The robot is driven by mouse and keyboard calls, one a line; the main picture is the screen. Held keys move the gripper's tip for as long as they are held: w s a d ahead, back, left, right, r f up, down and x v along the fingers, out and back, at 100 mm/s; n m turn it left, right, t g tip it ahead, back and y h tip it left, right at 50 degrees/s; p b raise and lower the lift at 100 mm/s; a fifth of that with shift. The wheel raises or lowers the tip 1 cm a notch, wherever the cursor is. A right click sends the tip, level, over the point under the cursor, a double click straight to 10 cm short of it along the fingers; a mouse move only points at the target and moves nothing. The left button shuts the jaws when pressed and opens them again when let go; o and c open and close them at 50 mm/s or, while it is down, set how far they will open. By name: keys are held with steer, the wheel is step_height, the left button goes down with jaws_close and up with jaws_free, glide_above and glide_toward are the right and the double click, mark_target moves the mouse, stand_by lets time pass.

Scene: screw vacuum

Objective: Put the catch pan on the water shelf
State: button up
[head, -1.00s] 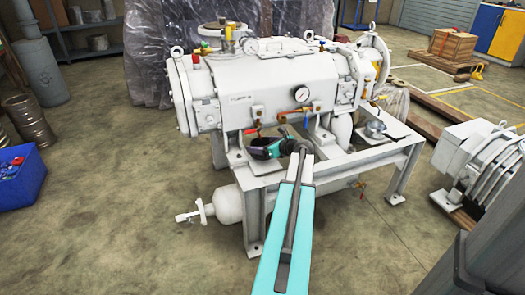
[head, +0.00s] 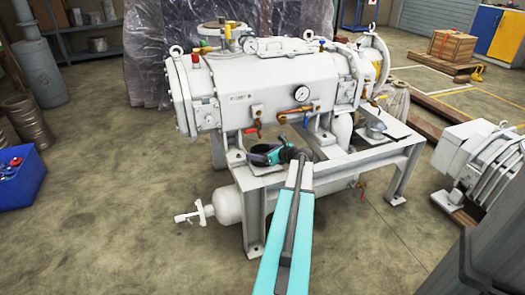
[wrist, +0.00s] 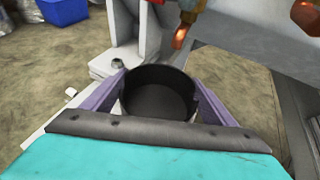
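The catch pan, a dark round open-topped pan (wrist: 160,95), sits between the two purple fingers of my gripper (wrist: 160,85) in the wrist view. The fingertips flank its rim on both sides and look very near or touching; I cannot tell whether they press on it. In the head view my gripper (head: 272,156) is over the left front part of the white frame (head: 290,180), below the machine, with the dark pan (head: 259,159) partly hidden by it. I cannot tell whether the pan touches the frame. Nothing marks which surface is the water shelf.
The white machine (head: 270,85) stands close behind my gripper, with small valves (head: 256,110) and a gauge (head: 302,95). A grey dish (head: 376,131) stands on the frame's right part. A white tank (head: 230,204) is below. Open floor lies at left, with a blue crate (head: 20,183).

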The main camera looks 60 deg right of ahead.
steer(key=o, duration=0.4)
steer(key=shift+a, duration=0.15)
steer(key=shift+r, duration=0.2)
steer(key=p+v, duration=0.2)
steer(key=v, duration=1)
steer(key=shift+f, duration=0.1)
stand_by(0.4)
